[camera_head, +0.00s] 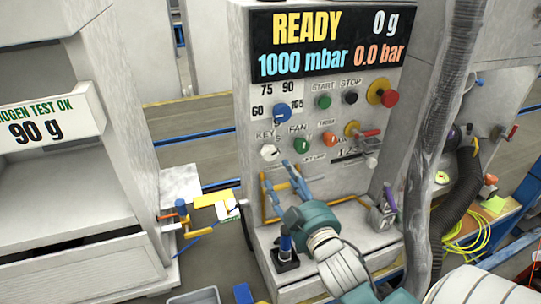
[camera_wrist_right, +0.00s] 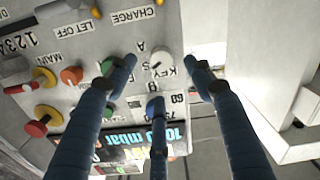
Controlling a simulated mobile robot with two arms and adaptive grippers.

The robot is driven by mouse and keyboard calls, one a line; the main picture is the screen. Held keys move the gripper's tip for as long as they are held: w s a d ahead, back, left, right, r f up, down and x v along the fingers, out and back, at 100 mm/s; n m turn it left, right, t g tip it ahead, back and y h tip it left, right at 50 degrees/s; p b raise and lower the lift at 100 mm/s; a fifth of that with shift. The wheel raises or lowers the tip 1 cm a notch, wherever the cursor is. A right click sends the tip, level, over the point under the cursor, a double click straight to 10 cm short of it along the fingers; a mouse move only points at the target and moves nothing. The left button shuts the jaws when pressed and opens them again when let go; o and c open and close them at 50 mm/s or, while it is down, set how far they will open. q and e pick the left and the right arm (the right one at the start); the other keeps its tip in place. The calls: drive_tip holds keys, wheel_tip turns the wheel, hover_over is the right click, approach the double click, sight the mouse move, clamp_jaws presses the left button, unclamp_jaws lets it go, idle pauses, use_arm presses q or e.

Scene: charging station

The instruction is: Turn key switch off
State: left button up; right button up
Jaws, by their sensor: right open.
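The key switch (camera_head: 269,153) is a small round white knob labelled KEY, low on the left of the grey control panel. In the right wrist view the key switch (camera_wrist_right: 160,61) shows between my fingers, uncovered. My right gripper (camera_head: 277,173) is open and empty, its blue fingertips just below the key switch in the head view. In the wrist view the right gripper (camera_wrist_right: 160,68) has two fingers on either side of the knob and a third below it. The fingers look apart from the knob, but the exact gap is hard to tell. My left gripper does not show.
A blue dial (camera_head: 282,112) sits above the key switch, and a green FAN knob (camera_head: 302,146) to its right. A red-and-yellow button (camera_head: 389,97) is farther right. The display (camera_head: 330,41) reads READY. A cabinet (camera_head: 75,200) stands at the left, and a grey hose (camera_head: 445,120) hangs at the right.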

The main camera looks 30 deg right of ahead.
sight(271, 157)
drive_tip(key=p+x, duration=0.1)
drive_tip(key=x, duration=0.2)
drive_tip(key=p+x, duration=0.1)
drive_tip(key=x, duration=0.7)
drive_tip(key=shift+r+p, duration=0.35)
drive_tip(key=shift+p, duration=0.05)
drive_tip(key=shift+a, duration=0.1)
drive_tip(key=shift+f, duration=0.1)
drive_tip(key=c, duration=1.1)
